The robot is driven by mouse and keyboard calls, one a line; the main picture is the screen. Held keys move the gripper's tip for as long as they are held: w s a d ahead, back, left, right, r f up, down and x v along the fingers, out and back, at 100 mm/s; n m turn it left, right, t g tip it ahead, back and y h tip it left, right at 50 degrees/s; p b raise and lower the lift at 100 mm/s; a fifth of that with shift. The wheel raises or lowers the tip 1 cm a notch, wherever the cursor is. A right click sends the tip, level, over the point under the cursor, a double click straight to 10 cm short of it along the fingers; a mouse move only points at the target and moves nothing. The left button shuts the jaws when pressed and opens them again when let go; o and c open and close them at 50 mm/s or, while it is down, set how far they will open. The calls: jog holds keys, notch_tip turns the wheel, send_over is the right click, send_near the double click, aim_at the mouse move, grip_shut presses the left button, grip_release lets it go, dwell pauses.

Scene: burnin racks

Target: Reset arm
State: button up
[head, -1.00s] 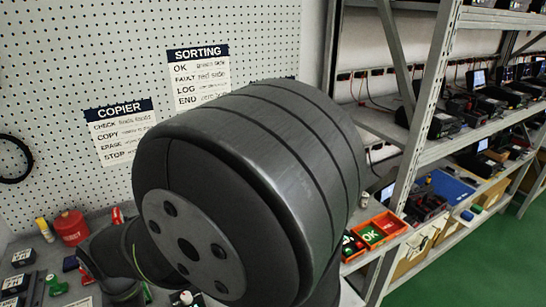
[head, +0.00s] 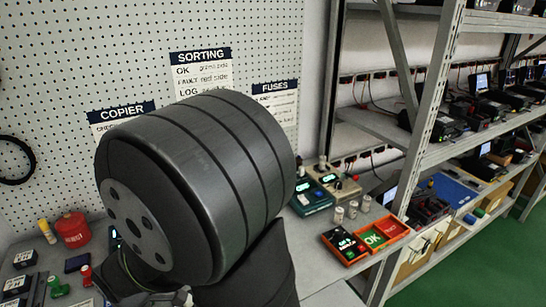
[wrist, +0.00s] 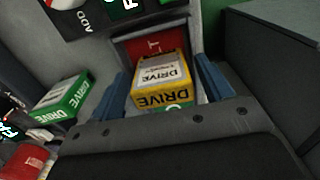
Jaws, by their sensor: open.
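My gripper (wrist: 164,84) shows in the wrist view, its two blue fingers apart. A yellow drive (wrist: 160,82) with a white label lies between the fingers in that view. A gap shows on each side, so it does not look gripped. A red panel and a green patch show behind and below it. A green drive (wrist: 62,98) lies to the left, outside the fingers. In the head view my large dark arm joint fills the middle and hides my gripper.
An orange tray (head: 397,227) with green and red sections stands on the right of the bench, near a metal rack post (head: 428,110). Small testers (head: 311,197) and several pale cylinders (head: 352,209) stand behind it. A red canister (head: 73,230) and small dark boxes are at left.

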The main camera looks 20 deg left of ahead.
jog(key=r, duration=0.5)
jog(key=shift+w+d+r, duration=0.1)
jog(key=shift+w+d, duration=0.2)
jog(key=shift+w, duration=0.1)
jog(key=w+d+r, duration=0.6)
jog(key=w+d, duration=0.1)
jog(key=d, duration=0.1)
jog(key=w+a+r, duration=0.1)
jog(key=w+a, duration=0.9)
jog(key=w, duration=0.3)
jog(key=w+a+r, duration=0.2)
jog(key=w+a, duration=0.8)
jog(key=w, duration=0.4)
jog(key=shift+w+a+r, duration=0.2)
jog(key=shift+a+r, duration=0.05)
jog(key=shift+a, duration=0.05)
jog(key=s+d, duration=0.4)
jog(key=s, duration=0.3)
jog(key=s+d, duration=0.4)
jog(key=s, duration=0.3)
jog(key=shift+s+d+r, duration=0.3)
jog(key=shift+s, duration=0.05)
